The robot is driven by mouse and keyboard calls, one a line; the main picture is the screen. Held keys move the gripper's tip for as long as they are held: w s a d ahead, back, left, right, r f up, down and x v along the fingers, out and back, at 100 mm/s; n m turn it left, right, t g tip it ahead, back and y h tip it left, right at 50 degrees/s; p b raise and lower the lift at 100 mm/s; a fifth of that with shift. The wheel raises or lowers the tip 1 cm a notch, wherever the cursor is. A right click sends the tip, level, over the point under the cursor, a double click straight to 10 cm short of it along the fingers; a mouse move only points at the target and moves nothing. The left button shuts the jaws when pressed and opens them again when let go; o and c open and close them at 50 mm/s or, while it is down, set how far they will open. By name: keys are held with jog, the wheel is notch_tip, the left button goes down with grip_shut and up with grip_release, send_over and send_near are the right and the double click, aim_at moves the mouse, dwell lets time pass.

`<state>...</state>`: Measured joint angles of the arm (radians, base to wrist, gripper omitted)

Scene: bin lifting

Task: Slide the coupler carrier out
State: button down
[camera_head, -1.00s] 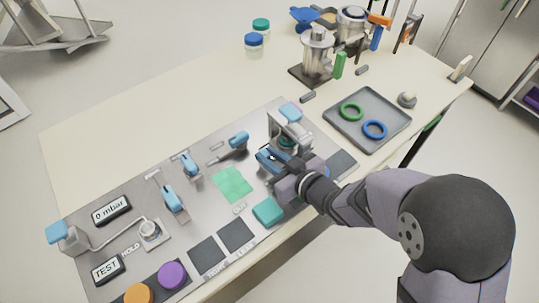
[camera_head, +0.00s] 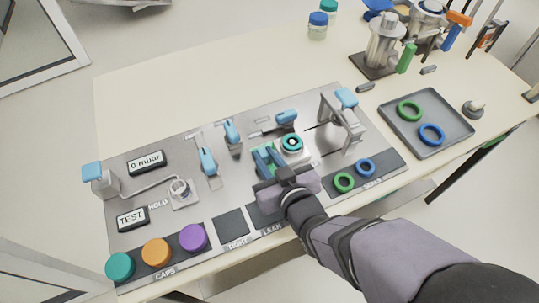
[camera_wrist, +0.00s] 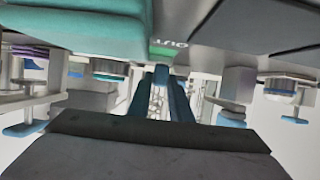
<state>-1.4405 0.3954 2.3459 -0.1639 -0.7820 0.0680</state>
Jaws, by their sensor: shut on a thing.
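The coupler carrier (camera_head: 302,157) is a pale block with a teal ring and dark centre on top. In the head view it sits left of the grey arch (camera_head: 345,122), clear of it, with slots in the panel between them. My gripper (camera_head: 266,160), with blue fingers, is at the carrier's left side and is shut on it; the wrist hides the exact grip. A green patch (camera_head: 257,171) on the panel shows partly beneath the fingers. In the wrist view the gripper fingers (camera_wrist: 162,95) are close together and the green patch (camera_wrist: 168,48) shows beyond them.
Blue-handled clamps (camera_head: 208,161) stand left on the panel. A green ring (camera_head: 344,183) and a blue ring (camera_head: 365,168) lie front right. A grey tray (camera_head: 440,139) holds two more rings. Caps (camera_head: 156,252) line the front left. The table behind the panel is mostly clear.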

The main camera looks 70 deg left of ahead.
jog(key=c, duration=1.6)
grip_release()
jog(key=shift+s, duration=0.35)
jog(key=shift+w, duration=0.1)
jog(key=shift+d, duration=0.1)
jog(key=v, duration=0.4)
jog(key=shift+d+r+b, duration=0.1)
jog(key=shift+b, duration=0.2)
jog(key=shift+d+b, duration=0.3)
jog(key=shift+b, duration=0.35)
jog(key=shift+d+r+b, duration=0.1)
jog(key=shift+d+b, duration=0.15)
jog(key=shift+b, duration=0.8)
jog(key=b+v, duration=0.1)
jog(key=b, duration=0.2)
jog(key=shift+d+r, duration=0.15)
jog(key=shift+d, duration=0.15)
jog(key=shift+r, duration=0.1)
